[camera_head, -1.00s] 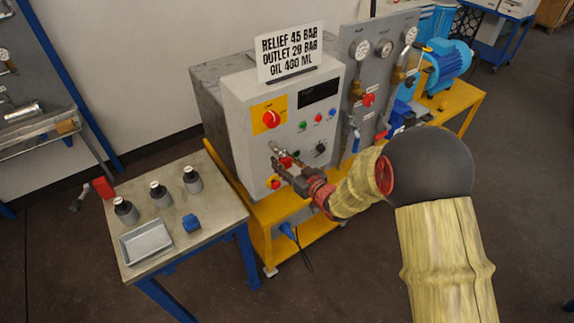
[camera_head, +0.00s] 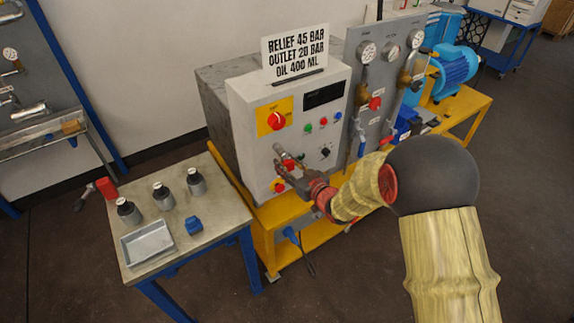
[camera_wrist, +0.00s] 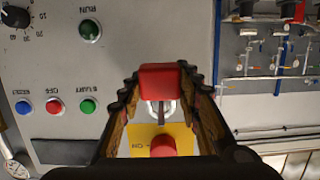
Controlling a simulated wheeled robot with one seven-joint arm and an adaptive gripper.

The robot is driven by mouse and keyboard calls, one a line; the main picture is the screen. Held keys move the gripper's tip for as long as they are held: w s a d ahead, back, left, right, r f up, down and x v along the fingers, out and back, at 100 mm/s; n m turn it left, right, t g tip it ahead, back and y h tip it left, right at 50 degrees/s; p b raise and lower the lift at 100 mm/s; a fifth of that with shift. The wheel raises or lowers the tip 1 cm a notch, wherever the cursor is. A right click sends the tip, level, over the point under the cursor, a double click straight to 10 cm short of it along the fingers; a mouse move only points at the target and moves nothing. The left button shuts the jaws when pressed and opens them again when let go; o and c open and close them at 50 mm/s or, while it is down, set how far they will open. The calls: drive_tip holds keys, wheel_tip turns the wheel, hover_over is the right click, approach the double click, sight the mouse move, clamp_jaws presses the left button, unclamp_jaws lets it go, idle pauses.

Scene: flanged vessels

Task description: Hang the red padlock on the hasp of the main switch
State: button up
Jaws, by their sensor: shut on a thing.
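The red padlock (camera_wrist: 161,82) sits between the two fingers of my gripper (camera_wrist: 161,90) in the wrist view. Its small red body also shows between the fingers in the head view (camera_head: 289,164). My gripper (camera_head: 281,157) is shut on it, in front of the cabinet and below the main switch. The main switch, a red knob on a yellow plate (camera_head: 275,120), is in the upper left of the cabinet front. Its red knob (camera_wrist: 162,146) shows just below the padlock in the wrist view. Grey metal lies between padlock and knob; I cannot tell shackle from hasp there.
Buttons and a dial (camera_head: 325,152) are on the cabinet (camera_head: 248,150) beside my gripper. A red emergency button (camera_head: 279,187) is just below it. A gauge panel (camera_head: 379,85) stands to the right. A side table (camera_head: 218,222) with bottles, a tray and a blue block is at left.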

drive_tip(key=o, duration=1.2)
drive_tip(key=shift+o, duration=0.2)
drive_tip(key=v, duration=1.2)
